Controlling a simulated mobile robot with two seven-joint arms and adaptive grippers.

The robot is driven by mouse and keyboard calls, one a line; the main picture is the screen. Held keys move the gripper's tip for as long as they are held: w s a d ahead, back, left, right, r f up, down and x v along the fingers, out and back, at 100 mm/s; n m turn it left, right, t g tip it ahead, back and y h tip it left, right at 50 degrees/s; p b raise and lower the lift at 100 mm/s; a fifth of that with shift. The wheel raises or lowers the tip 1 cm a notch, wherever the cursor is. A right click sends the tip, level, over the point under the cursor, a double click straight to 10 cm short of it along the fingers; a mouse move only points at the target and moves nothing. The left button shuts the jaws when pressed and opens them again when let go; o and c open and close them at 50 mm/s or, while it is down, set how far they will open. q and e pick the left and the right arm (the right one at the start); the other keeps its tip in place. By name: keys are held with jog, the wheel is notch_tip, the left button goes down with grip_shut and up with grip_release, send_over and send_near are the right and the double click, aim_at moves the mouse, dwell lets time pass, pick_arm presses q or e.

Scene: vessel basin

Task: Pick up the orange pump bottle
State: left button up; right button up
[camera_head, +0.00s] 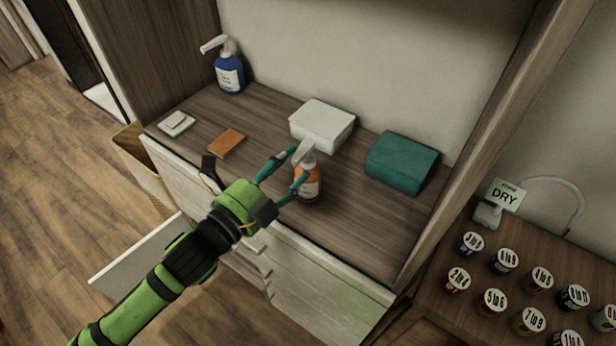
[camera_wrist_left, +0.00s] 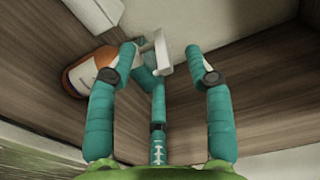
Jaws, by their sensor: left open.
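The orange pump bottle (camera_head: 308,184) with a white pump head stands upright on the wooden counter, near its front edge. My left gripper (camera_head: 293,172) is open at the bottle, its teal fingers reaching in from the left. One finger lies in front of the bottle and another is to its left. In the left wrist view the bottle (camera_wrist_left: 92,68) is at the upper left, beside and partly behind the left finger. Its white pump head shows between the spread fingers (camera_wrist_left: 166,60). I cannot tell whether any finger touches it. My right gripper is not in view.
Several labelled jars (camera_head: 491,302) stand beyond.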

aim_at(308, 148)
pick_arm(q)
jog(key=p+x, duration=0.2)
jog(key=x, duration=0.4)
jog(key=shift+w+p, duration=0.1)
jog(key=shift+p, duration=0.25)
jog(key=shift+w+d+f, duration=0.1)
jog(key=shift+w+d, duration=0.1)
jog(key=shift+w, duration=0.1)
